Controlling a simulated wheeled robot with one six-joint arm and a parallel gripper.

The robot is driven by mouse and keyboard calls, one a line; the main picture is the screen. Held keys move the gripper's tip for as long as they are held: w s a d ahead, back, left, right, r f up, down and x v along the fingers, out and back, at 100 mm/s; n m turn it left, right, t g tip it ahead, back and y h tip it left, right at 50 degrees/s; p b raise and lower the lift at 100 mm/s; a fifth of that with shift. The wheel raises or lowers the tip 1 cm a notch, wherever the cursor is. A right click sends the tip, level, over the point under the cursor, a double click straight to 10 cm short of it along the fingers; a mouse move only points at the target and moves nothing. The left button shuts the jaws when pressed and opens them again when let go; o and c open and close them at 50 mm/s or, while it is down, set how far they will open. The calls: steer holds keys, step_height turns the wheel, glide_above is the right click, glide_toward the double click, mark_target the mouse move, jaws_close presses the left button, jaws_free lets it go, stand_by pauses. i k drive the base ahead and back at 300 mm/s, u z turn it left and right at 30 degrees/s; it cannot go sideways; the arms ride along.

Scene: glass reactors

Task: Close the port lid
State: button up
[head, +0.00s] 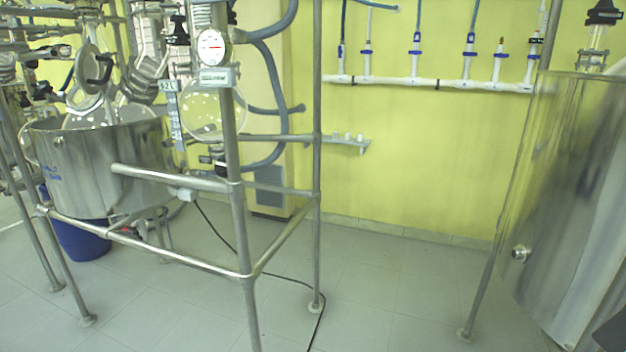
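A round lid-like disc with a black handle (98,66) stands tilted up above the steel vessel (95,165) at the left of the head view. I cannot tell for sure that it is the port lid. Glass and metal fittings crowd around it, and the port opening itself cannot be made out. My gripper is not in view.
A steel pipe frame (243,230) stands in front of the vessel. A large steel vessel (570,200) fills the right side. A blue tub (82,238) sits under the left vessel. A black cable (275,277) crosses the floor. Open floor (390,275) lies between.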

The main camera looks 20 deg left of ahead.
mark_target(92, 78)
steer(key=u, duration=1.1)
steer(key=i, duration=1.05)
steer(key=u, duration=0.8)
steer(key=k, duration=0.6)
steer(key=u, duration=0.55)
steer(key=i, duration=1.4)
steer(key=z, duration=0.35)
